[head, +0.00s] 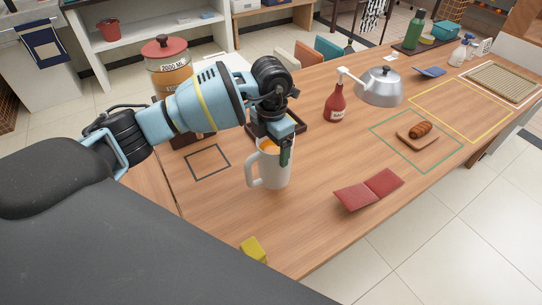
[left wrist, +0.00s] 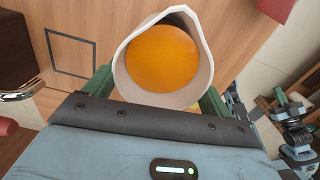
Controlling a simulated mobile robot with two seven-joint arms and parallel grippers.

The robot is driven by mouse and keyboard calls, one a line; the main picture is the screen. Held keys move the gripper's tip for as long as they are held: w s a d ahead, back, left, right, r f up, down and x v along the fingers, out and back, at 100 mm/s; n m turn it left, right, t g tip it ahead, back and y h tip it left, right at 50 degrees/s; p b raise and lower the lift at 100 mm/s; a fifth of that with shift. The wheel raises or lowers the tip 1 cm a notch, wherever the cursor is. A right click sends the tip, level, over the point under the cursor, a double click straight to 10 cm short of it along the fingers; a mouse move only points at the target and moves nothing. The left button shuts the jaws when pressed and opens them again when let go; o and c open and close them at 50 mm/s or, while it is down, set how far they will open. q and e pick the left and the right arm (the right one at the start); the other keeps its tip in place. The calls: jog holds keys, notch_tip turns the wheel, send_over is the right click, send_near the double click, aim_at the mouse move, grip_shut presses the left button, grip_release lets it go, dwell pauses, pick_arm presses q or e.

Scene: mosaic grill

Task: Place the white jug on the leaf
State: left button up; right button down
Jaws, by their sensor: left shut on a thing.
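The white jug (head: 272,172), with its handle to the left and orange contents, is upright or nearly so over the front part of the wooden table. My left gripper (head: 285,150) is shut on its rim side. In the left wrist view the jug's opening (left wrist: 203,75) sits between the green fingers. Its base is hidden there, and I cannot tell whether it touches the table. A seam at the table's left marks off a narrow wooden section (head: 150,178), which may be the leaf.
A yellow block (head: 253,249) is at the front edge.

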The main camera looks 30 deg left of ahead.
pick_arm(q)
jog(key=shift+r, duration=2.45)
